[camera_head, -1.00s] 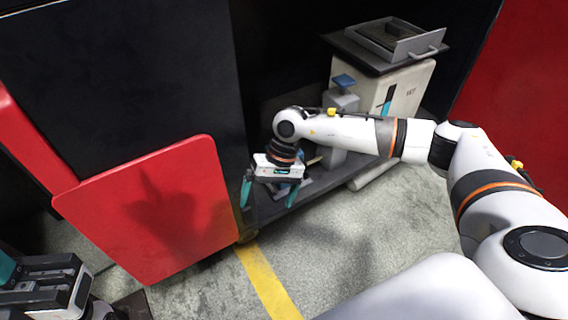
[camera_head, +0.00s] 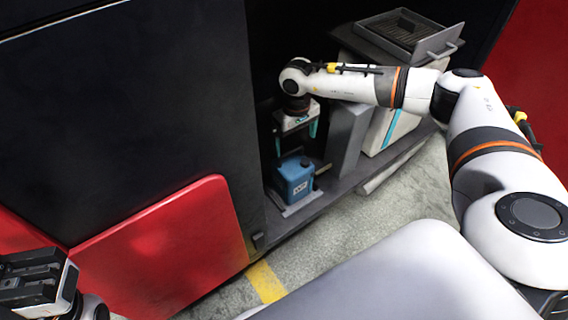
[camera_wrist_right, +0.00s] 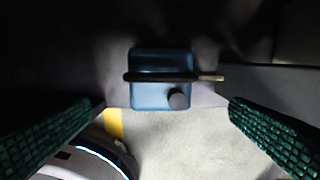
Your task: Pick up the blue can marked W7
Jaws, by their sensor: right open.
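The blue can (camera_head: 296,180) stands upright on the low grey shelf, left of a grey block. It has a small white label on its front, too small to read surely. In the right wrist view the can (camera_wrist_right: 160,95) is seen from above, with a dark round cap and a dark bar across its top. My right gripper (camera_head: 296,143) is open and points down above the can, apart from it. Its green fingers (camera_wrist_right: 163,110) are spread wide at both sides, with the can between them in the picture. My left gripper (camera_head: 40,280) is at the lower left; its jaws are unclear.
The grey block (camera_head: 346,140) stands just right of the can. A pale machine with a grey tray (camera_head: 408,38) is further right. A dark panel (camera_head: 120,110) and a red panel (camera_head: 160,250) are at the left. Open floor with a yellow stripe (camera_head: 265,282) lies in front.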

